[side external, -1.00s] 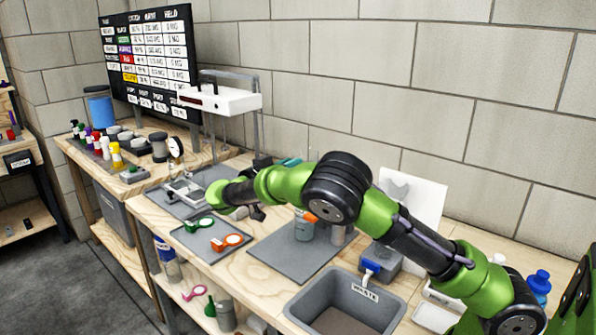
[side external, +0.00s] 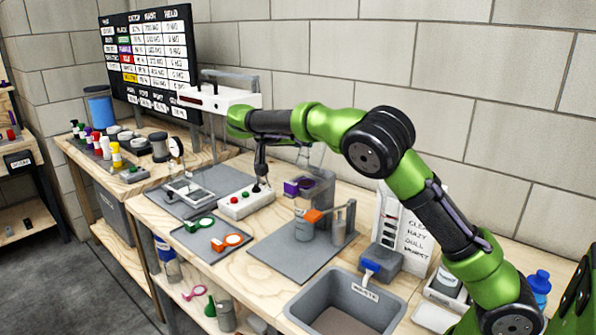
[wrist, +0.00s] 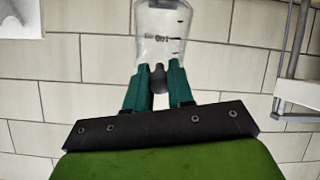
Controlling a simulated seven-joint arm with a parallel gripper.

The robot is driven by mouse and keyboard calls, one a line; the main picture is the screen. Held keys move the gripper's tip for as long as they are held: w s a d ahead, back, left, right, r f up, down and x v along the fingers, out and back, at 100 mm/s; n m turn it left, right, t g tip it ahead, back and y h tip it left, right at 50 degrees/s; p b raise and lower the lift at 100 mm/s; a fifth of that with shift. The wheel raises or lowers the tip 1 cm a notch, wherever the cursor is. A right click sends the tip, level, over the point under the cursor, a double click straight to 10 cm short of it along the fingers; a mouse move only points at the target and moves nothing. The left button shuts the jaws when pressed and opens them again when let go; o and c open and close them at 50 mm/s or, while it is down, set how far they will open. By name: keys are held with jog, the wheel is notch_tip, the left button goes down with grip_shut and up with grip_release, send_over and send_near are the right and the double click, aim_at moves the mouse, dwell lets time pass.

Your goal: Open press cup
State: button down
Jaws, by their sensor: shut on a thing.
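In the wrist view my gripper (wrist: 158,82) has its two teal fingers closed on a small dark grey knob or handle (wrist: 157,75). A clear cup with dark graduation marks (wrist: 165,30) is right beyond the fingertips. Its top is cut off by the frame edge, and whether the knob is part of it is unclear. In the side view a clear vessel (side external: 311,156) shows just below my forearm, over the bench. My fingers cannot be made out there. I cannot tell whether a lid is open.

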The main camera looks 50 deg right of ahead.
jog(key=d+r+y, duration=0.1)
jog(key=d+y, duration=0.1)
jog(key=d+r+y, duration=0.1)
jog(key=d+y, duration=0.1)
jog(key=d, duration=0.1)
jog(key=d+r+y, duration=0.1)
jog(key=d+y, duration=0.1)
jog(key=shift+d+y, duration=0.3)
jog(key=shift+d, duration=0.45)
jog(key=shift+s+d+f, duration=0.1)
jog(key=shift+d+f, duration=0.1)
jog(key=shift+d, duration=1.15)
jog(key=shift+d+f, duration=0.2)
jog(key=shift+d, duration=1.15)
jog(key=c, duration=1.1)
grip_release()
jog(key=shift+o, duration=0.6)
jog(key=shift+a, duration=0.15)
jog(key=shift+r, duration=0.15)
